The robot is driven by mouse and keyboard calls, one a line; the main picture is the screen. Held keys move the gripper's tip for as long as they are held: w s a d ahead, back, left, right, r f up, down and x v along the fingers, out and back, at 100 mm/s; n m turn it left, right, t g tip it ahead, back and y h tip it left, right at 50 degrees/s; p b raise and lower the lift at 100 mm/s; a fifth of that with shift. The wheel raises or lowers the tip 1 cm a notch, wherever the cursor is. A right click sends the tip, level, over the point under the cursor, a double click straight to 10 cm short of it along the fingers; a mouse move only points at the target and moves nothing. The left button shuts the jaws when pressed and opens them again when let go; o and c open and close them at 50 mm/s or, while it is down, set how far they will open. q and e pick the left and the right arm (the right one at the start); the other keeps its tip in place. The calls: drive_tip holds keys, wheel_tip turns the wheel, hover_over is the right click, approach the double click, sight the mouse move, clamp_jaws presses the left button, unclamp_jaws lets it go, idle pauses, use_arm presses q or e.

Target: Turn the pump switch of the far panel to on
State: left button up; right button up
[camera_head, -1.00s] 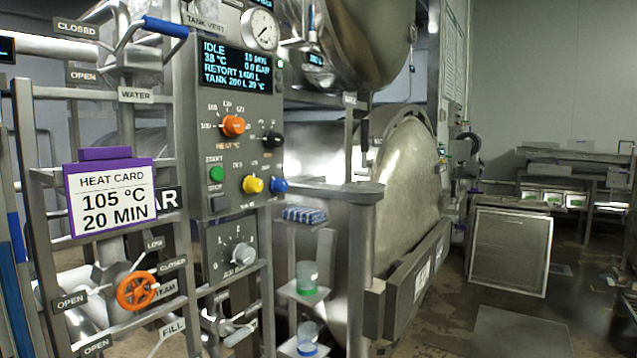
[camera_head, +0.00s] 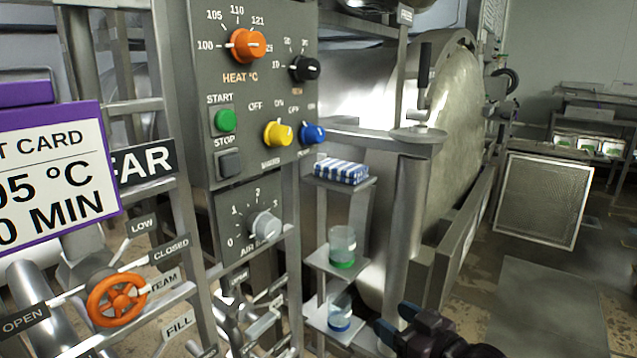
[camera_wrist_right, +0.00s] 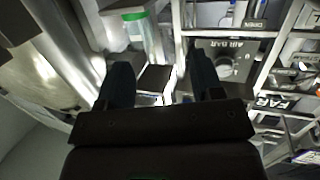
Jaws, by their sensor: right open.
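The far panel (camera_head: 197,110) stands left of centre in the head view. Its blue knob (camera_head: 312,134), with an OFF/ON scale above, sits at the panel's lower right; the small label under it looks like PUMP but is hard to read. A yellow knob (camera_head: 277,134) with its own OFF/ON scale is just left of it. My right gripper (camera_head: 395,321) is open at the bottom of the head view, below and right of the blue knob and apart from it. In the right wrist view, its two dark fingers (camera_wrist_right: 160,82) are spread with nothing gripped. My left gripper is not in view.
A post (camera_head: 405,200) stands right of the panel. An orange valve wheel (camera_head: 117,300) is at lower left. The floor at right has free room.

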drive_tip(key=w+a+r+n+g+y, duration=0.1)
drive_tip(key=w+a+r+n+y, duration=0.15)
drive_tip(key=r, duration=0.55)
drive_tip(key=w+a+r+n+y, duration=0.1)
drive_tip(key=w+r, duration=0.2)
drive_tip(key=r, duration=0.5)
drive_tip(key=n+g+y, duration=0.1)
drive_tip(key=n+g, duration=0.1)
drive_tip(key=n, duration=0.1)
approach(321, 136)
drive_tip(key=x, duration=1)
drive_tip(key=shift+w+a, duration=0.2)
drive_tip(key=shift+a, duration=0.1)
drive_tip(key=c, duration=0.9)
